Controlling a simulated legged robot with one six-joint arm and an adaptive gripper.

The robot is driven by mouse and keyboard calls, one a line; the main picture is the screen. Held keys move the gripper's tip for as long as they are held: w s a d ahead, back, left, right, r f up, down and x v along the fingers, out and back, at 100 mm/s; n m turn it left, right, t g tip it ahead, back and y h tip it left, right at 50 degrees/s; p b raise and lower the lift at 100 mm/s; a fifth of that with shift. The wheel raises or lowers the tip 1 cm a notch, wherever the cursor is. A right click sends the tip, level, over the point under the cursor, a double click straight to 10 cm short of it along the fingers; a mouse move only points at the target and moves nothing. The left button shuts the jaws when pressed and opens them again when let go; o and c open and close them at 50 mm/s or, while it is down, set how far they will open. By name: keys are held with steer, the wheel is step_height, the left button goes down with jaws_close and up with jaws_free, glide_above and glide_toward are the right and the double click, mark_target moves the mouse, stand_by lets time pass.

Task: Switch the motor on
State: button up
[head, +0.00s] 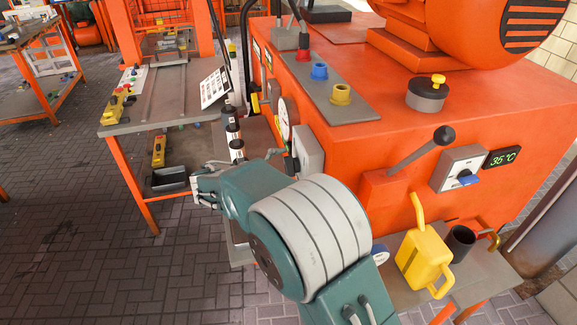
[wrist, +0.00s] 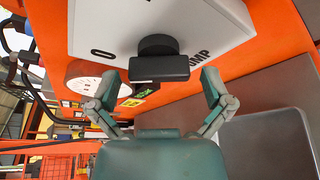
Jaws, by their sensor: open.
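A light grey switch box (head: 308,148) is on the side of the orange machine (head: 480,110). It fills the top of the wrist view (wrist: 215,25), with partly hidden lettering ending in "MP". Its black rotary knob (wrist: 158,68) has a bar-shaped handle, lying across the wrist picture. My gripper (wrist: 160,82) is open, its fingertips at either side of the knob handle, apparently without gripping it. In the head view my gripper (head: 248,158) is just left of the box. The large orange motor (head: 480,30) sits on top of the machine.
Another grey box with a blue handle (head: 464,180) is beside a green "35°C" display (head: 502,157). A long black-knobbed lever (head: 425,150) sticks out nearby. A yellow watering can (head: 424,260) stands at lower right. A round gauge (wrist: 92,72) is close to the switch box.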

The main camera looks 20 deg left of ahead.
steer(key=shift+w+d, duration=0.3)
steer(key=shift+w, duration=0.1)
steer(key=shift+d, duration=0.2)
steer(key=c, duration=1)
steer(key=shift+c, duration=0.2)
steer(key=shift+f, duration=0.1)
steer(key=m+t, duration=0.1)
steer(key=m, duration=0.1)
steer(key=m+t, duration=0.1)
steer(key=m, duration=0.2)
steer(key=shift+s+f+t+h, duration=0.1)
steer(key=shift+f+t+h, duration=0.05)
steer(key=shift+t+h, duration=0.15)
steer(key=m+t+h, duration=0.1)
steer(key=m, duration=0.3)
steer(key=shift+f+m, duration=0.1)
steer(key=shift+m, duration=0.2)
steer(key=shift+m+h, duration=0.7)
steer(key=shift+m, duration=0.9)
